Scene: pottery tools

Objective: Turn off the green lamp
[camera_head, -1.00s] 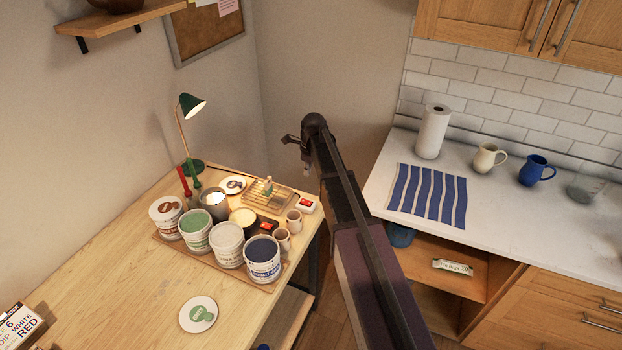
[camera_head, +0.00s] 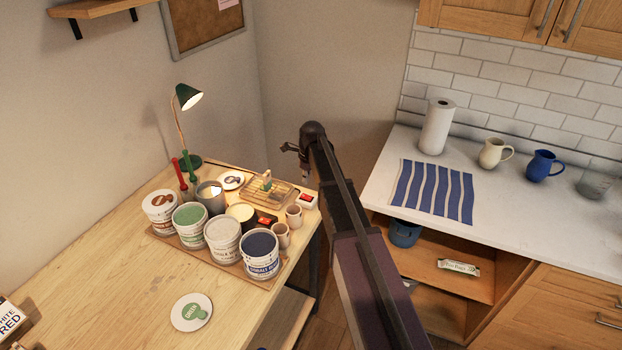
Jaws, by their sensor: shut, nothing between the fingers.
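The green lamp (camera_head: 187,97) stands at the back left of the wooden table, its bulb glowing under the green shade. Its thin stem runs down to a round green base (camera_head: 188,162), partly behind a red tool and a green tool. A small white box with a red top (camera_head: 306,200) sits at the table's right edge, and a dark box with a red top (camera_head: 265,219) sits among the cups; I cannot tell whether either belongs to the lamp. My gripper (camera_head: 304,176) is shut and empty, in front of the wall, right of the lamp and apart from it.
The table's left part (camera_head: 110,255) is mostly clear. A counter (camera_head: 385,200) with a paper roll (camera_head: 437,127) and jugs stands on the right.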

